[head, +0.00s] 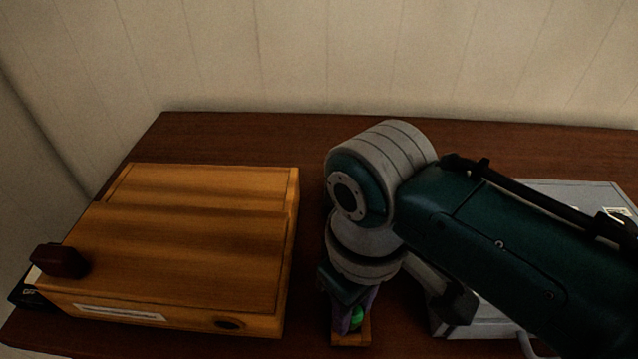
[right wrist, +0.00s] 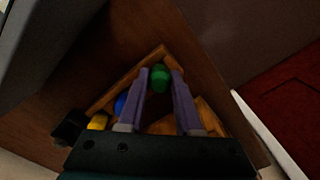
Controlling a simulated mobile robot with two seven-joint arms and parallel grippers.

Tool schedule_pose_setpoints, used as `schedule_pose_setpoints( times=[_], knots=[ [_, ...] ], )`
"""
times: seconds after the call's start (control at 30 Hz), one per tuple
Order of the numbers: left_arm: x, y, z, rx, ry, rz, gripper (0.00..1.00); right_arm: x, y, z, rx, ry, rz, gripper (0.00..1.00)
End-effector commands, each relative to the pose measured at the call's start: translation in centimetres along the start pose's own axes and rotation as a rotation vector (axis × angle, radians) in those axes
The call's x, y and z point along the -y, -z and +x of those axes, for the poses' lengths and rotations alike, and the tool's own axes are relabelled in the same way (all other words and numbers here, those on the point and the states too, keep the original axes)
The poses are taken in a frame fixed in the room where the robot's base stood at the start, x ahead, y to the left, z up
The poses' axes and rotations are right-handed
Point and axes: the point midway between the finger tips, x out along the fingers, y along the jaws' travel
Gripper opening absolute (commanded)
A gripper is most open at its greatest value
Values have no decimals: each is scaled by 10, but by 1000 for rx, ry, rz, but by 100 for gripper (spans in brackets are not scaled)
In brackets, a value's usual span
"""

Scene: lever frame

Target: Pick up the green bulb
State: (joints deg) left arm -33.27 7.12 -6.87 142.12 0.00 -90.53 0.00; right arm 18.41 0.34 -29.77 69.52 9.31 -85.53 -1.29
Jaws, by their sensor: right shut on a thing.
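The green bulb (right wrist: 159,77) is a small rounded green piece between the fingertips of my right gripper (right wrist: 160,84), which is shut on it. In the head view the green bulb (head: 356,317) shows beside the purple finger of my right gripper (head: 350,318), low in the picture, over a small wooden tray (head: 352,340). The same tray's wooden rim shows around the fingers in the right wrist view. I cannot tell whether the bulb still touches the tray. My left gripper is in neither view.
A blue piece (right wrist: 120,103) and a yellow piece (right wrist: 98,121) lie in the tray. A large wooden box (head: 190,240) with a dark knob (head: 60,261) stands on the left. A grey case (head: 570,192) is on the right, partly behind my arm. The table's back strip is clear.

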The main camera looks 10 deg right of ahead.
Motion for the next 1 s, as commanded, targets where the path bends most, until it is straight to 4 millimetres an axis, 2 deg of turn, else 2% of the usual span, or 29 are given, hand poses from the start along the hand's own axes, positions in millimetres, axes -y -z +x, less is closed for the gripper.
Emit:
schedule_pose_setpoints(
  times=[0.03, 0.1, 0.5, 0.67, 0.77, 0.87, 1.0],
  knots=[
    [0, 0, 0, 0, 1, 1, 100, 0, 0, 0, 0, 0, 0, 8],
    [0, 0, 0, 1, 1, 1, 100, 0, 0, 0, 0, 0, 0, 0],
    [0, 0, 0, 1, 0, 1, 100, 0, 0, 0, 0, 0, 0, 0],
    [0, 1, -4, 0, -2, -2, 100, 0, 0, -8, 0, 0, 0, 0],
    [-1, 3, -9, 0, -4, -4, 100, 0, 1, -22, -2, 0, 0, 0],
    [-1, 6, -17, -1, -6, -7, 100, 0, 1, -43, -5, 0, 0, 0],
    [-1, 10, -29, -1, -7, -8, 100, 0, 2, -87, -7, -1, 0, 0]
  ],
)
